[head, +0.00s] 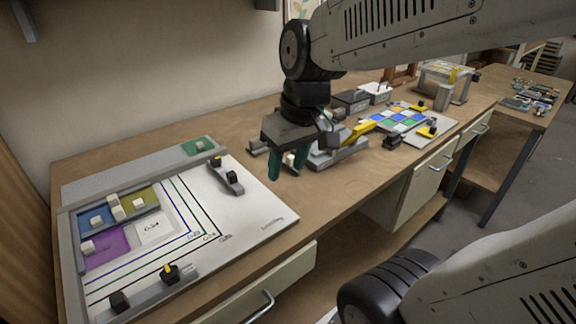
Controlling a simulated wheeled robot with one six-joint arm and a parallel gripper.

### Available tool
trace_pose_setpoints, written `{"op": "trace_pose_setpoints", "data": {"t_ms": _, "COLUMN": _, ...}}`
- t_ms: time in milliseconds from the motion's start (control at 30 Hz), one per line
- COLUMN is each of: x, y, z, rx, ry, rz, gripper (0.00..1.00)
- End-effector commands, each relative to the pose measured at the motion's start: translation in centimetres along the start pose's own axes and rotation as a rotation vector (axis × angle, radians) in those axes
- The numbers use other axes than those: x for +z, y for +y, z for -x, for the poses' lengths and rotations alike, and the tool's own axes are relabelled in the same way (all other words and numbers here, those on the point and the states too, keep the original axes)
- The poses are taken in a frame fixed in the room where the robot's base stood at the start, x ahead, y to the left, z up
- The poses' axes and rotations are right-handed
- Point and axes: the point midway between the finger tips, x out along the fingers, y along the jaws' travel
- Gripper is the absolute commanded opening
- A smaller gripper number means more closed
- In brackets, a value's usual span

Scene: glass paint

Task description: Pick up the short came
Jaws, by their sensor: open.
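My gripper (287,172) hangs above the bench in the middle of the head view, its two teal fingers pointing down and apart. A small whitish block (290,160) shows between the fingers; I cannot tell its distance from them. Beside and behind the gripper is a grey fixture (338,154) with a yellow bar (357,131), partly hidden by the gripper. I cannot clearly make out the short came; it may be hidden or too small to tell from the other grey parts.
A white board (262,208) at left holds coloured panes, grey bars and black-knobbed clamps. Another board (440,121) with a coloured glass grid lies at the back right, near a clear box (446,78). Bare bench top (335,198) lies in front of the fixture.

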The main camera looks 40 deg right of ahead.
Motion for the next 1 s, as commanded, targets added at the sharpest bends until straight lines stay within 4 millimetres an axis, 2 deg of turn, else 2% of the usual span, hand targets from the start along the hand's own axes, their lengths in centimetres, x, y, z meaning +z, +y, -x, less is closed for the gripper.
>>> {"op": "trace_pose_setpoints", "data": {"t_ms": 33, "x": -2.1, "y": 1.6, "z": -1.2, "rx": -0.008, "ry": 0.014, "rz": -0.007, "gripper": 0.45}}
{"op": "trace_pose_setpoints", "data": {"t_ms": 100, "x": -4.8, "y": 3.8, "z": -2.7, "rx": -0.01, "ry": 0.052, "rz": 0.0, "gripper": 0.45}}
{"op": "trace_pose_setpoints", "data": {"t_ms": 200, "x": -7.9, "y": 7.4, "z": -4.9, "rx": 0.0, "ry": 0.102, "rz": 0.002, "gripper": 0.45}}
{"op": "trace_pose_setpoints", "data": {"t_ms": 300, "x": -9.9, "y": 10.8, "z": -6.8, "rx": 0.021, "ry": 0.14, "rz": 0.001, "gripper": 0.45}}
{"op": "trace_pose_setpoints", "data": {"t_ms": 433, "x": -11.3, "y": 14.0, "z": -8.5, "rx": 0.049, "ry": 0.17, "rz": 0.001, "gripper": 0.45}}
{"op": "trace_pose_setpoints", "data": {"t_ms": 600, "x": -12.0, "y": 15.6, "z": -9.8, "rx": 0.064, "ry": 0.183, "rz": 0.001, "gripper": 0.45}}
{"op": "trace_pose_setpoints", "data": {"t_ms": 867, "x": -12.6, "y": 15.8, "z": -12.7, "rx": 0.064, "ry": 0.183, "rz": 0.001, "gripper": 0.45}}
{"op": "trace_pose_setpoints", "data": {"t_ms": 1000, "x": -13.2, "y": 15.8, "z": -14.8, "rx": 0.063, "ry": 0.181, "rz": 0.002, "gripper": 0.45}}
